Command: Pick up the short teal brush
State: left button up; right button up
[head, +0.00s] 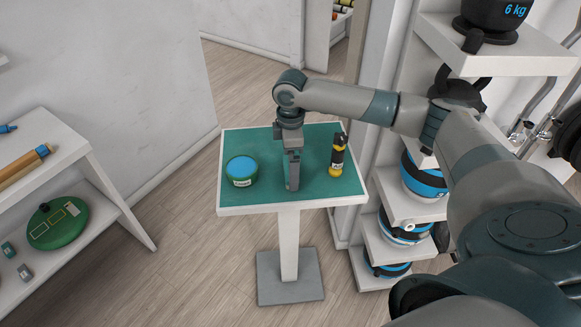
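My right gripper (292,185) points straight down over the middle of the small green-topped table (255,140). Its fingers are seen edge-on, so I cannot tell whether they are open or shut, or whether anything is between them. I cannot make out a short teal brush for certain; the gripper may hide it. My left gripper is not in view.
A round tub with a blue lid (242,170) stands left of the gripper. A black and yellow cylinder (337,155) stands on the right. Racks flank the table: a white shelf (75,135) at left, weight shelves (500,58) at right.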

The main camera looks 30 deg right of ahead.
jog(key=shift+f, duration=0.9)
jog(key=c, duration=1)
